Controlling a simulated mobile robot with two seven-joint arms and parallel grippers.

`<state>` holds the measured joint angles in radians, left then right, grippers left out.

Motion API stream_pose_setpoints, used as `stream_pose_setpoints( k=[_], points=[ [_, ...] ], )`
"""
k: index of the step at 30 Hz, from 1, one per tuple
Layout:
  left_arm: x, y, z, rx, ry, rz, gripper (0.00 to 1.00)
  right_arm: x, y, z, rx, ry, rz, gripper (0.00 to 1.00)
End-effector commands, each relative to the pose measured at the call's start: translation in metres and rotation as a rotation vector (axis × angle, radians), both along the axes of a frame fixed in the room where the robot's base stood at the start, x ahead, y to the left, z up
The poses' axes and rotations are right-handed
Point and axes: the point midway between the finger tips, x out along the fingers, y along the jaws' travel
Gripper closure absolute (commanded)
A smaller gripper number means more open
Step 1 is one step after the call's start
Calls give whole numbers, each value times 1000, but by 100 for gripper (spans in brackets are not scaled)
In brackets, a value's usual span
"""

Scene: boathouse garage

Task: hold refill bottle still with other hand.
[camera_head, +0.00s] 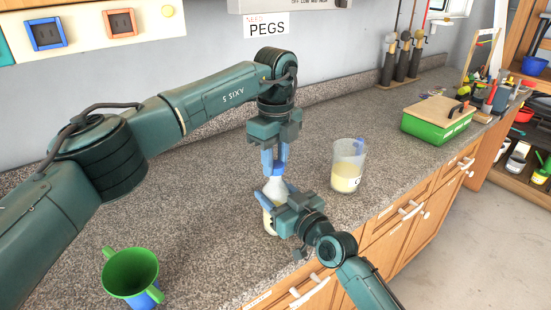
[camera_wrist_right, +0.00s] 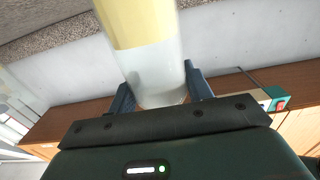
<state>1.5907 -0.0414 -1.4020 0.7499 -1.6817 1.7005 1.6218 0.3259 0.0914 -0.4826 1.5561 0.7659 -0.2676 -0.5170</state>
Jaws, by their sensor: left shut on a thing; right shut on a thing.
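The refill bottle (camera_head: 274,186) stands near the counter's front edge, pale and translucent with a narrowing top. In the right wrist view it fills the upper middle (camera_wrist_right: 152,65), with a yellow part and a clear part. My left gripper (camera_head: 273,169) points down from above and is shut on the bottle's top, hiding it. My right gripper (camera_head: 273,197) comes from the front and is shut around the bottle's body. Its blue fingers (camera_wrist_right: 160,92) lie on both sides of the bottle in the right wrist view. The right gripper hides much of the lower body.
A clear jug (camera_head: 346,178) with pale yellow liquid stands right of the bottle. A green funnel-like vessel with handles (camera_head: 131,270) is at the front left. A green box with a wooden lid (camera_head: 437,125) is at the back right. The granite counter (camera_head: 210,205) is bare left of the bottle.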

Motion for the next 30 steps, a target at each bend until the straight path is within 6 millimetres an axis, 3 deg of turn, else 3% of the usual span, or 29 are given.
stream_pose_setpoints(
  k=[30],
  points=[
    [0,-1,-1,-1,2,-2275,96,0,-1,-1,1,2,-1,100]
  ],
)
